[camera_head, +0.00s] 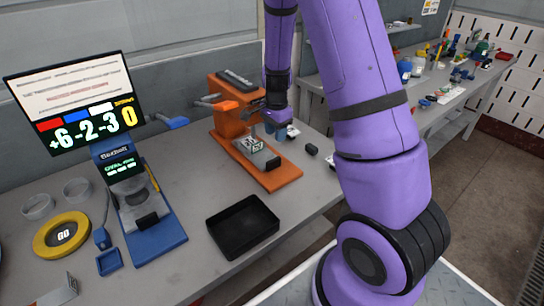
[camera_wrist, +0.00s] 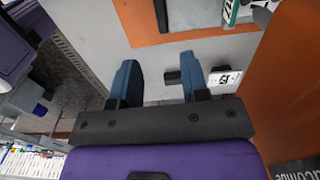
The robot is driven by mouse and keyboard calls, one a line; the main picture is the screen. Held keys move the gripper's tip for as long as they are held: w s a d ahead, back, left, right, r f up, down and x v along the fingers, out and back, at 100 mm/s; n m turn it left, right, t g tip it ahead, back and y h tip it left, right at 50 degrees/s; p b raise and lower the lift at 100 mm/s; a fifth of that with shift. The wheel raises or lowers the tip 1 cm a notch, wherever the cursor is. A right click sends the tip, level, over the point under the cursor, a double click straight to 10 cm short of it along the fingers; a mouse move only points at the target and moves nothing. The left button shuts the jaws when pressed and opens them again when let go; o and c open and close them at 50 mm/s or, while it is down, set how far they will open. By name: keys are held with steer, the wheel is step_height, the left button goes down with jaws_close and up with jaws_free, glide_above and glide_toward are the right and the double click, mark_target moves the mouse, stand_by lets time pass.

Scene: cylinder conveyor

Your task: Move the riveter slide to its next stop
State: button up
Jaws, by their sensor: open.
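The orange riveter (camera_head: 228,118) stands on the grey bench, with an orange base plate running toward the front. A grey block with a white marked tag (camera_head: 255,145), likely the slide, sits on that base under the press head. My gripper (camera_head: 277,128) is beside the riveter's right side, partly hidden by my arm. In the wrist view my gripper (camera_wrist: 160,76) has its two blue fingers apart. A small black piece (camera_wrist: 172,77) shows between them, close to the right finger; I cannot tell whether it touches. A white marked tag (camera_wrist: 221,78) lies just right of the fingers.
A black tray (camera_head: 243,228) lies in front of the riveter. A small black knob (camera_head: 311,149) is right of its base. A blue device (camera_head: 140,195) with a screen (camera_head: 75,100) and a yellow ring (camera_head: 62,235) are at left. Bench space between tray and riveter is free.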

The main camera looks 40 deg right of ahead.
mark_target(275, 159)
step_height(275, 159, down, 11)
steer(key=shift+w+d+f, duration=0.1)
steer(key=shift+w+f, duration=0.05)
stand_by(0.4)
jaws_close()
